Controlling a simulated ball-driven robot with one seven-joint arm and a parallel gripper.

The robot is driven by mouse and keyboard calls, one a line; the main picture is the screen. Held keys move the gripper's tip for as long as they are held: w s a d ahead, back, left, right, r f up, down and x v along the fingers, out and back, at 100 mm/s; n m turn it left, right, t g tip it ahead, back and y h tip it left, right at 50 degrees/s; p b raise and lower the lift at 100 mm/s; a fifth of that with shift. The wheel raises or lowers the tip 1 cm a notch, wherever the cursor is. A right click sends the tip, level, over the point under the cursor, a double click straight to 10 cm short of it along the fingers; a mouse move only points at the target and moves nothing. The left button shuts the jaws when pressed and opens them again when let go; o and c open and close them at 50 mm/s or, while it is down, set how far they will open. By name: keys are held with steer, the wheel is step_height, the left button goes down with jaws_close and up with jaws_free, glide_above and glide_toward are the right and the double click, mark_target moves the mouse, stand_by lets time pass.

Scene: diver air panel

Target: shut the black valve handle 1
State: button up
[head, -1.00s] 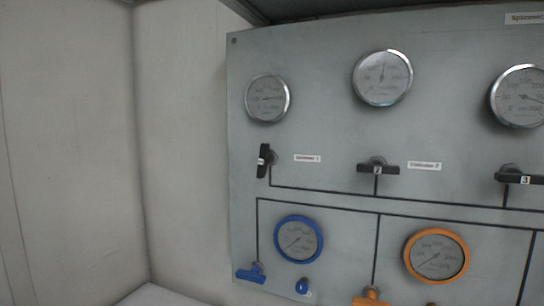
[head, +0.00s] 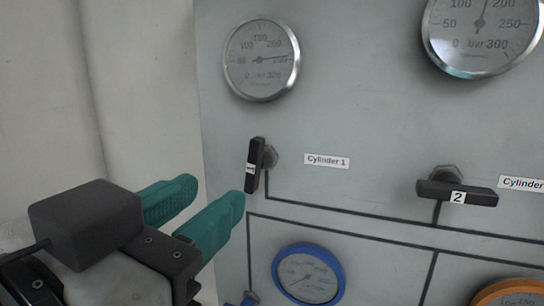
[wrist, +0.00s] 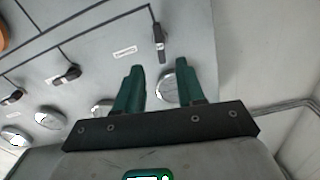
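The black valve handle 1 (head: 254,166) is left of the "Cylinder 1" label (head: 327,161) on the grey panel. It stands nearly upright, in line with the pipe line below it. In the wrist view the handle (wrist: 159,39) is ahead of the fingertips, with a gap between. My gripper (head: 218,192) has teal fingers and is at the lower left in the head view, left of and a little below the handle. Its fingers are apart with nothing between them; the gripper (wrist: 158,68) also shows open in the wrist view.
A gauge (head: 261,60) is above handle 1. Black handle 2 (head: 457,193) lies level to the right. A blue-rimmed gauge (head: 309,274) and an orange-rimmed gauge (head: 510,293) are below. A pale wall (head: 130,90) borders the panel on the left.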

mark_target(252, 163)
steer(key=p+x, duration=0.1)
steer(key=x, duration=0.4)
steer(key=p+x, duration=0.1)
steer(key=x, duration=0.4)
steer(key=shift+w+d+r, duration=0.15)
steer(key=shift+w+r, duration=0.05)
steer(key=shift+w, duration=0.05)
steer(key=shift+c, duration=0.2)
jaws_close()
